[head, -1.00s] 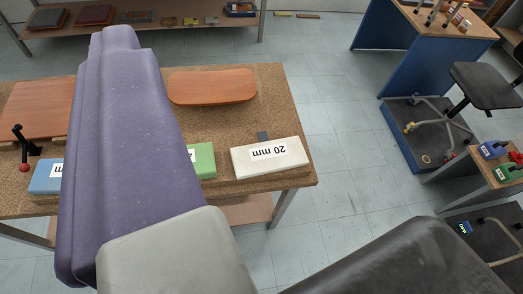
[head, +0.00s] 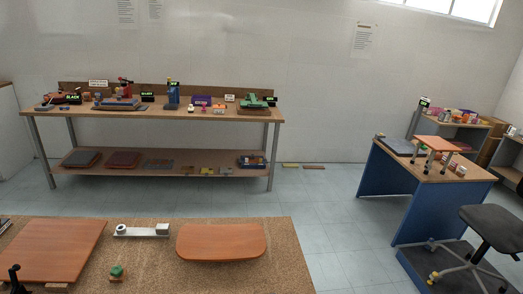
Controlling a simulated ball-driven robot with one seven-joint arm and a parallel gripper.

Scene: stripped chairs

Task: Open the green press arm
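A green device (head: 254,104) stands at the right end of the long back bench (head: 200,112), with a small dark sign (head: 271,100) beside it. It looks like a press with a low green arm, but it is too small to tell whether the arm is open or shut. My gripper is not in view, so nothing shows at its fingers.
The back bench also holds a blue device (head: 172,94) and a red device (head: 126,88). A near cork-topped table (head: 285,255) carries wooden boards (head: 222,242). A blue-sided desk (head: 405,200) and black stool (head: 492,230) stand right. Floor (head: 325,205) between is clear.

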